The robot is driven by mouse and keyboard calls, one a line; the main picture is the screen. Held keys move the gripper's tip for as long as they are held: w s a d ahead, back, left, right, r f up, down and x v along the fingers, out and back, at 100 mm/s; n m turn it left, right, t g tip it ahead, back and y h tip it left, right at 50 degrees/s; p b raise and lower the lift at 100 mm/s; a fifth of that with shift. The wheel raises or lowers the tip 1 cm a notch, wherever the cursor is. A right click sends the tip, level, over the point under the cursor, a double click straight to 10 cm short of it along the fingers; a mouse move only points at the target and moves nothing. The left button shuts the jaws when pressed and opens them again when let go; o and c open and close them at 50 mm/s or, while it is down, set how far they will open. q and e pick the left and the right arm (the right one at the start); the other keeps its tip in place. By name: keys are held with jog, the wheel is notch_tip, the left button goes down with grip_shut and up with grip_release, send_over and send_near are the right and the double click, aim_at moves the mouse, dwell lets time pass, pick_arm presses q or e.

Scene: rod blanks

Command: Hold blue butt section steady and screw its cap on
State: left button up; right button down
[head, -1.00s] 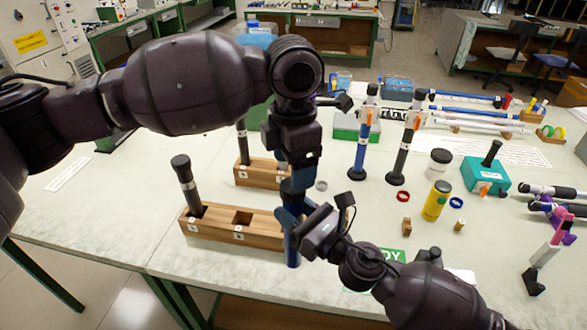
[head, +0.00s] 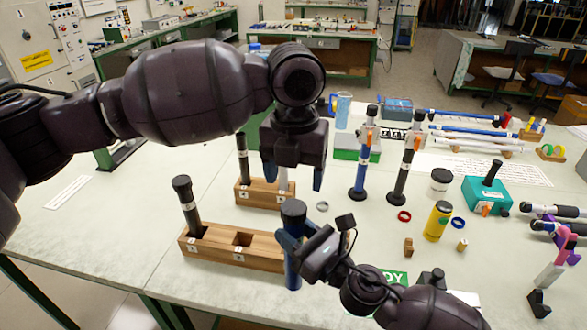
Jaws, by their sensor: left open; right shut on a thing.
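The blue butt section (head: 293,268) stands upright near the front middle of the table, just right of the front wooden block. A dark, round cap-like top (head: 293,209) shows at its upper end; I cannot tell how tightly it sits. My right gripper (head: 290,243) is shut on the blue section, around its upper part, and partly hides it. My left gripper (head: 293,180) is open and empty directly above the top, with a gap between its fingertips and the top.
The front wooden block (head: 225,247) holds a dark section (head: 187,207). A second block (head: 258,193) stands behind. To the right are a blue rod on a stand (head: 360,165), a dark one (head: 403,175), a red ring (head: 404,216) and a yellow bottle (head: 437,221).

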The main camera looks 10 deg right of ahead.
pick_arm(q)
jog(key=n, duration=0.4)
jog(key=shift+r, duration=0.15)
jog(key=n, duration=0.4)
jog(key=shift+r, duration=0.1)
jog(key=n, duration=0.4)
jog(key=shift+n, duration=0.3)
jog(key=n, duration=0.4)
jog(key=shift+r, duration=0.1)
jog(key=n, duration=0.4)
jog(key=shift+s+a, duration=0.1)
jog(key=n, duration=0.8)
jog(key=shift+n, duration=1.9)
